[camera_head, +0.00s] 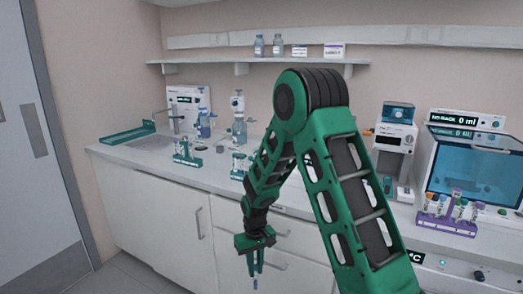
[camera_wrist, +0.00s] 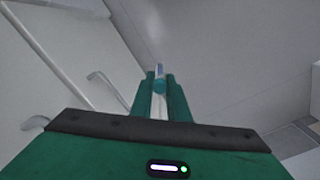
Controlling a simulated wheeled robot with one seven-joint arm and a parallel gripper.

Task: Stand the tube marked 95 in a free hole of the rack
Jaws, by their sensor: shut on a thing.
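My gripper (camera_head: 252,262) hangs low in front of the white cabinet fronts, below the counter's edge. It is shut on a thin tube (camera_head: 255,284), whose lower end shows beneath the fingers. In the wrist view my gripper (camera_wrist: 160,98) holds the tube (camera_wrist: 159,72) between its two green fingers; a blue-green part shows. The marking on it cannot be read. A purple rack (camera_head: 446,224) with several tubes stands on the counter at the right. A green rack (camera_head: 187,157) stands on the counter at the left. Which rack holes are free is too small to tell.
Another small green rack with tubes (camera_head: 240,165) stands mid-counter, beside my arm. Bottles (camera_head: 239,131), a sink (camera_head: 150,143) and a white device (camera_head: 396,138) line the counter (camera_head: 215,177). A blue-windowed cabinet (camera_head: 475,165) is at the right. Drawer handles (camera_wrist: 103,80) stick out near my gripper.

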